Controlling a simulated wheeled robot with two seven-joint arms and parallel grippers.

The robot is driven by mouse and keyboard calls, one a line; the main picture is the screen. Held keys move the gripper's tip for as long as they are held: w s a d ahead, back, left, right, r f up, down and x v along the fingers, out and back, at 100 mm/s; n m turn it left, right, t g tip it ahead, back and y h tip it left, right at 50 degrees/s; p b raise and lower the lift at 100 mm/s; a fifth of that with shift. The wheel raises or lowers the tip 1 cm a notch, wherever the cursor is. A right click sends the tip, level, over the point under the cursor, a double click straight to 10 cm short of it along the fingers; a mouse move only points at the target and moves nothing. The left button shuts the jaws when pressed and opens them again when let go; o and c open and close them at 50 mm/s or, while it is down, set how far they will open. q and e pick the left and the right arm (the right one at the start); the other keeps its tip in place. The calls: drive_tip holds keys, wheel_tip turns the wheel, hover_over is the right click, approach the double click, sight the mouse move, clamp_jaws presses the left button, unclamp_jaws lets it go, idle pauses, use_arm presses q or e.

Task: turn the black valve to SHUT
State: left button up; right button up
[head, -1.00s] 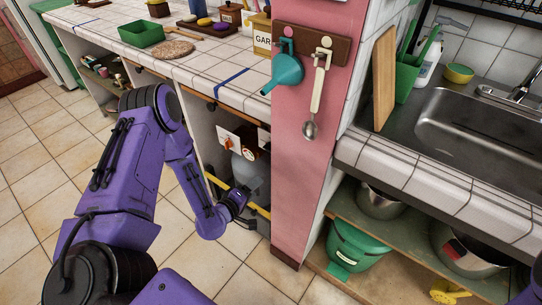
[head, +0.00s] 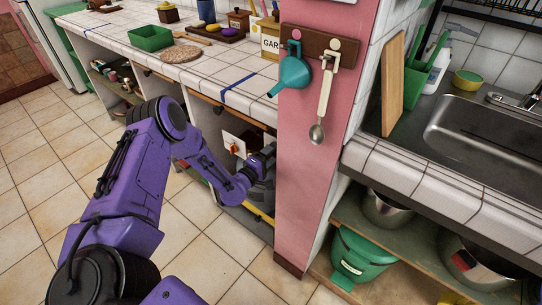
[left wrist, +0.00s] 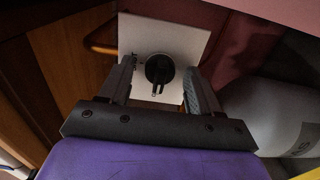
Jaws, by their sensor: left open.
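The black valve (left wrist: 159,68) is a round knob with a lever pointing down, on a white plate (left wrist: 195,41) in the left wrist view. My left gripper (left wrist: 160,64) is open, with one finger on each side of the valve. There are gaps between the fingers and the knob, and I cannot tell if either touches it. In the head view my left gripper (head: 264,160) reaches into the opening under the tiled counter and the black valve is hidden there. My right gripper is not in view.
The pink pillar (head: 310,190) stands close on the right. The counter (head: 190,68) overhangs the opening. A pale cylinder (left wrist: 265,115) is right of the fingers in the wrist view.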

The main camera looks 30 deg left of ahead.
use_arm(q)
drive_tip(key=c, duration=1)
drive_tip(key=shift+c, duration=0.2)
drive_tip(key=shift+m, duration=0.4)
drive_tip(key=m, duration=0.3)
drive_tip(key=shift+m+b, duration=0.4)
drive_tip(key=m, duration=0.4)
drive_tip(key=shift+m+b, duration=0.3)
drive_tip(key=shift+b, duration=0.05)
drive_tip(key=m, duration=0.4)
drive_tip(key=shift+b, duration=0.35)
drive_tip(key=shift+m+b, duration=0.45)
drive_tip(key=shift+m, duration=1.95)
